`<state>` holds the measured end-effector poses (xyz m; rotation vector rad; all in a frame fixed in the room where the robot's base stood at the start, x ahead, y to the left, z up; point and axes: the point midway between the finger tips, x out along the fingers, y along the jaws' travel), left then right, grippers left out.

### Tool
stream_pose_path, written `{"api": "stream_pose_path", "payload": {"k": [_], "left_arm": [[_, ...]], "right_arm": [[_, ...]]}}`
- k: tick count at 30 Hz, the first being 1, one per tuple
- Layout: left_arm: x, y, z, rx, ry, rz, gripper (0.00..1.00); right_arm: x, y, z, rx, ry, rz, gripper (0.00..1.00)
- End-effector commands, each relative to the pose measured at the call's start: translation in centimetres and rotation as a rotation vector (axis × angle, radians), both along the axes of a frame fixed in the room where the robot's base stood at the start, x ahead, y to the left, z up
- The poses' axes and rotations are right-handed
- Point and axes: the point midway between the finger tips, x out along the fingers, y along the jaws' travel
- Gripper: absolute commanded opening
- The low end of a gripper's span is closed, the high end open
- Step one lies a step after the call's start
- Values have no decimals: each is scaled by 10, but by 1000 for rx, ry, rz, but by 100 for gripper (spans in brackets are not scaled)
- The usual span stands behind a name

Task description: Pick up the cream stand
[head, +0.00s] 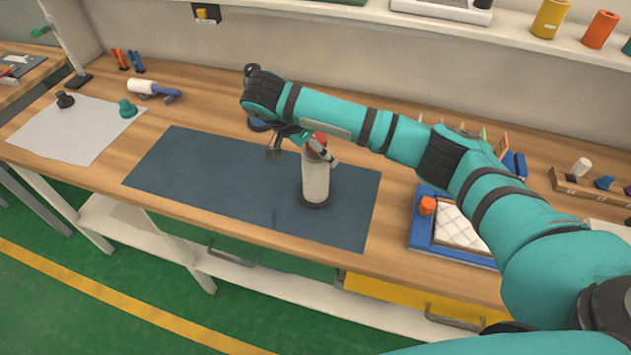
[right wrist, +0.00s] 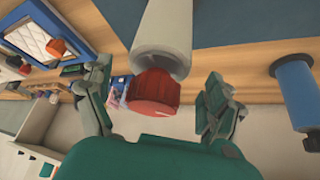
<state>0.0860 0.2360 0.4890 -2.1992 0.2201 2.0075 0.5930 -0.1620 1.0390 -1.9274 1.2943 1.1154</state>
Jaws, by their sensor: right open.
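The cream stand (head: 315,180) is an upright cream cylinder with a red top and a dark round base. It stands on the dark blue mat (head: 190,165). In the right wrist view, the cream stand (right wrist: 162,35) comes in from the top with its red cap toward the camera. My right gripper (head: 302,153) is at the height of the red top. In the wrist view my right gripper (right wrist: 157,92) is open, one finger on each side of the red cap, with gaps visible. My left gripper is not in view.
A blue cylinder (right wrist: 292,90) stands near the right finger in the wrist view. A grey sheet (head: 65,135) lies at left. A shelf (head: 500,30) runs along the back.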

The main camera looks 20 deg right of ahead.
Motion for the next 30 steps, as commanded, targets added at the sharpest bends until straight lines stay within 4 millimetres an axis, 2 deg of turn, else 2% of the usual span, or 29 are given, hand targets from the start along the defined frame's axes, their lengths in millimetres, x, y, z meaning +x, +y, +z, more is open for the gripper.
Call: {"api": "stream_pose_path", "payload": {"k": [2, 7, 15, 30], "left_arm": [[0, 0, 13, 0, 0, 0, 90], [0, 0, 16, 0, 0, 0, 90], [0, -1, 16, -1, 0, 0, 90], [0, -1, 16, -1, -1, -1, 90]], "right_arm": [[0, -10, -7, -5, 4, -3, 90], [3, -17, -27, -1, 1, -2, 90], [4, -19, -32, 0, 1, 0, 90], [4, -18, -31, 0, 1, 0, 26]]}}
